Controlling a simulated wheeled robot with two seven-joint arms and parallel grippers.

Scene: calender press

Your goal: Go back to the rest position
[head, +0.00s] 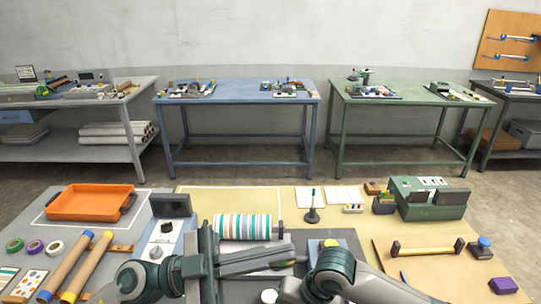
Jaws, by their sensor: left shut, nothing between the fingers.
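My left gripper (290,252) is low in the middle of the near table, its fingers pointing right. Its fingers are together and I see nothing held between them. It appears just in front of a striped roll (245,227) with white, teal and orange bands, and hides part of what lies below. My right arm (345,272) comes in at the bottom right of centre. Its gripper does not show.
Blue (236,98) and green (410,92) workbenches stand behind, across open floor.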

